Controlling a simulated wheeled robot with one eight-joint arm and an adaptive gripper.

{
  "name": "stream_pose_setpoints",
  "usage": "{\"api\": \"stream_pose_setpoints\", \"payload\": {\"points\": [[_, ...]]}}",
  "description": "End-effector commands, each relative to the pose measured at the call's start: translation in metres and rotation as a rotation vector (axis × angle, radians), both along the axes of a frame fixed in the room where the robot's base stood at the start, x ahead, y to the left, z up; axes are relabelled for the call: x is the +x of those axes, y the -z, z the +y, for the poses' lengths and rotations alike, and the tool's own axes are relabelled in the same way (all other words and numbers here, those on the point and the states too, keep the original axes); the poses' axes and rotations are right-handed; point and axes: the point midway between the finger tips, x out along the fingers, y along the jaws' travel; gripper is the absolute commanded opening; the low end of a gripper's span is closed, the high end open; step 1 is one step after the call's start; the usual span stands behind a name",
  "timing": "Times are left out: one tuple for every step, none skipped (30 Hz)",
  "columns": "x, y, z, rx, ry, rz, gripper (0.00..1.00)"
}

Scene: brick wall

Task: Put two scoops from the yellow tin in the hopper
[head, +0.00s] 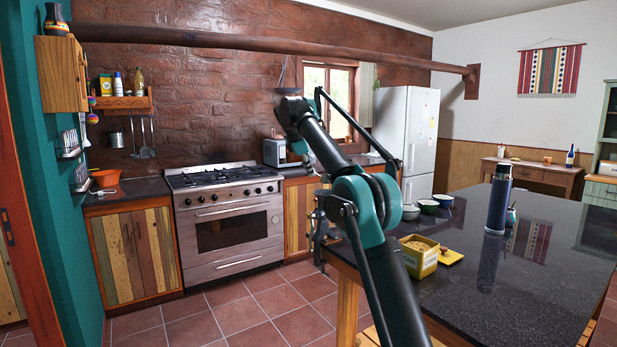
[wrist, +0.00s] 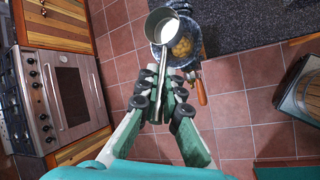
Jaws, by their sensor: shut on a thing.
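My gripper (wrist: 160,78) is shut on the handle of a metal scoop (wrist: 154,24) in the wrist view. The scoop's cup overlaps the hopper (wrist: 199,43) in that view; the height between them is unclear. The cup's inside looks pale, and I see no grain in it. Yellow grains show inside the hopper. The hopper belongs to a grinder (head: 319,228) at the table's edge in the head view, partly hidden by my arm. The open yellow tin (head: 427,264) stands on the table with grain in it.
The yellow lid (head: 451,257) lies beside the tin on the dark table (head: 520,285). Several bowls (head: 429,206) and a dark blue bottle (head: 498,200) stand farther back. A wooden crank handle (wrist: 202,92) sticks out below the hopper. A stove (head: 228,222) stands at the wall.

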Motion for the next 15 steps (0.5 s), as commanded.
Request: {"api": "stream_pose_setpoints", "payload": {"points": [[-0.003, -0.001, -0.025, 0.011, 0.029, 0.006, 0.0], [-0.005, 0.0, -0.038, 0.019, 0.046, 0.011, 0.0], [-0.009, 0.001, -0.055, 0.03, 0.069, 0.017, 0.0], [-0.013, 0.002, -0.068, 0.039, 0.085, 0.02, 0.0], [-0.017, 0.003, -0.081, 0.047, 0.102, 0.024, 0.0], [-0.022, 0.004, -0.098, 0.06, 0.125, 0.03, 0.0], [-0.027, 0.006, -0.111, 0.068, 0.141, 0.033, 0.0], [-0.032, 0.007, -0.123, 0.077, 0.158, 0.038, 0.0], [-0.04, 0.01, -0.139, 0.089, 0.18, 0.042, 0.0], [-0.045, 0.012, -0.152, 0.098, 0.197, 0.045, 0.0], [-0.052, 0.014, -0.163, 0.107, 0.213, 0.048, 0.0], [-0.061, 0.017, -0.179, 0.119, 0.235, 0.053, 0.0], [-0.068, 0.02, -0.19, 0.127, 0.251, 0.055, 0.0], [-0.075, 0.023, -0.201, 0.137, 0.269, 0.058, 0.0], [-0.085, 0.027, -0.215, 0.149, 0.29, 0.062, 0.0]]}}
